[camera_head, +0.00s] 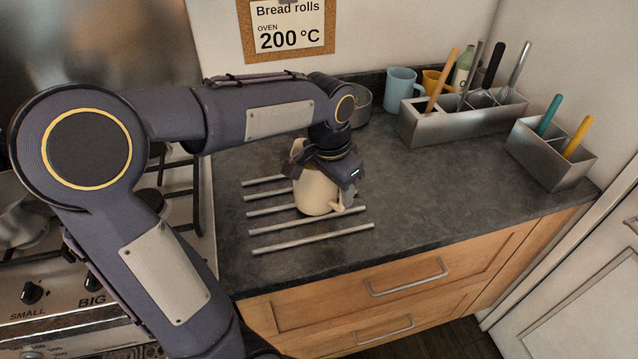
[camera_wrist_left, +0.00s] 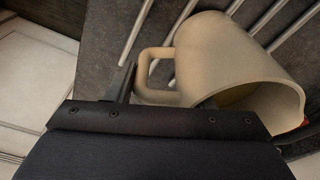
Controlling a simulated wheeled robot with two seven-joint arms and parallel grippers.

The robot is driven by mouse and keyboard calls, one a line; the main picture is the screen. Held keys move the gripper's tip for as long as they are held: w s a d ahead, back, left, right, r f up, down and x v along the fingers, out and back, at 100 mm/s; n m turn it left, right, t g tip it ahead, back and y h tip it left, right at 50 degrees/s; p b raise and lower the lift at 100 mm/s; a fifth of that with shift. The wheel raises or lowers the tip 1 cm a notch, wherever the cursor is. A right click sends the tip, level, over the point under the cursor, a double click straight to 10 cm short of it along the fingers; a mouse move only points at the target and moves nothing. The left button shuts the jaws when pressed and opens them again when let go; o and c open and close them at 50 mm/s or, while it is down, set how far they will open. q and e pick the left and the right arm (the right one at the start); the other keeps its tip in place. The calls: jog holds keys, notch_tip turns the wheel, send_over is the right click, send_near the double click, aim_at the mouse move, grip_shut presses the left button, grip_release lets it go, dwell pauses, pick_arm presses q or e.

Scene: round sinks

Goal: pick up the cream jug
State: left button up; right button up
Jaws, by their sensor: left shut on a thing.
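The cream jug (camera_head: 317,192) stands on the metal bars on the worktop, with my left gripper (camera_head: 322,168) coming down on it from above. The gripper hides the jug's upper part in the head view. In the left wrist view the jug (camera_wrist_left: 225,60) shows its handle (camera_wrist_left: 150,72) at the left and its open mouth toward the lower right. My left gripper (camera_wrist_left: 165,100) is shut on the jug near the handle and rim; the exact contact is partly hidden. I cannot tell whether the jug is touching the bars. My right gripper is not in view.
Parallel metal bars (camera_head: 312,236) lie on the dark worktop (camera_head: 420,190). A smaller holder (camera_head: 553,158) stands right. The hob (camera_head: 180,190) is left. The worktop's right middle is clear.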

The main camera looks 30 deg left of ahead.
pick_arm(q)
grip_shut()
jog(key=shift+r, duration=0.1)
jog(key=shift+r, duration=0.2)
jog(key=shift+r, duration=1.5)
jog(key=s+d+r, duration=0.6)
jog(key=s+r, duration=0.3)
jog(key=s, duration=0.3)
jog(key=shift+s+d+r+b, duration=0.15)
jog(key=shift+r+b, duration=0.15)
